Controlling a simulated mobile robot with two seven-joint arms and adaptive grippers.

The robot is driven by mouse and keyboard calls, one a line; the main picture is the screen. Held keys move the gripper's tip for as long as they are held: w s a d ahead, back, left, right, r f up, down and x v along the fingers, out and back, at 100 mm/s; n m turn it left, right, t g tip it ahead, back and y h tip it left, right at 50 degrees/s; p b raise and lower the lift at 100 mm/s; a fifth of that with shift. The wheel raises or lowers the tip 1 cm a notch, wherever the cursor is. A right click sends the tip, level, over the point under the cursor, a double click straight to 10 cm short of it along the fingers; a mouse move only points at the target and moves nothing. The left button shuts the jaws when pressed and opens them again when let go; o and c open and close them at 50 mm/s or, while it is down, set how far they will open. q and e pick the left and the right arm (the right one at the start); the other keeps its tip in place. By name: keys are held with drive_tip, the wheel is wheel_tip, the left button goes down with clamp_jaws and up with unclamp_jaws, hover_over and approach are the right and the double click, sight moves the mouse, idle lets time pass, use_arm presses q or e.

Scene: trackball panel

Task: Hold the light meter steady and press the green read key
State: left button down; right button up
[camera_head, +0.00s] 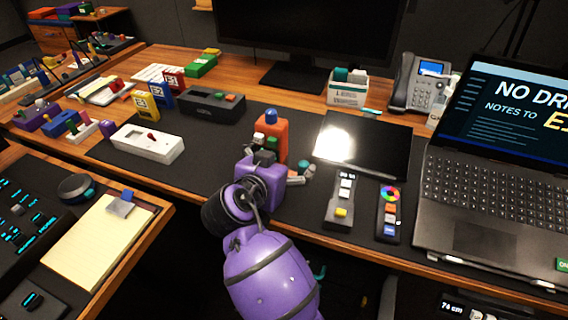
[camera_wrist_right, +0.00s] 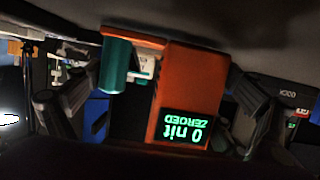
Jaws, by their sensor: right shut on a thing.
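The light meter is an orange box (camera_head: 273,138) with a blue piece on top, standing upright behind my right gripper in the head view. The wrist view shows its orange body (camera_wrist_right: 190,80) close up, with a dark display (camera_wrist_right: 188,127) reading "0 nit" and "ZEROED" in green, upside down. My right gripper (camera_wrist_right: 160,98) is shut on the light meter, one finger on each side. A teal cylinder (camera_wrist_right: 116,66) shows beside the orange body; I cannot tell whether it is the green read key. In the head view my purple wrist hides the meter's lower part. My left gripper is not in view.
A black glossy panel (camera_head: 365,150) with a bright glare lies right of the meter. A small keypad (camera_head: 345,188) and a colour-wheel device (camera_head: 390,215) lie in front of it. A white device (camera_head: 145,145) and a dark box (camera_head: 205,103) stand left. A laptop (camera_head: 480,200) is far right.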

drive_tip(key=shift+w+f, duration=0.1)
drive_tip(key=shift+w, duration=0.05)
drive_tip(key=shift+f, duration=0.3)
idle(0.6)
idle(1.0)
idle(0.4)
idle(0.5)
idle(0.5)
idle(0.3)
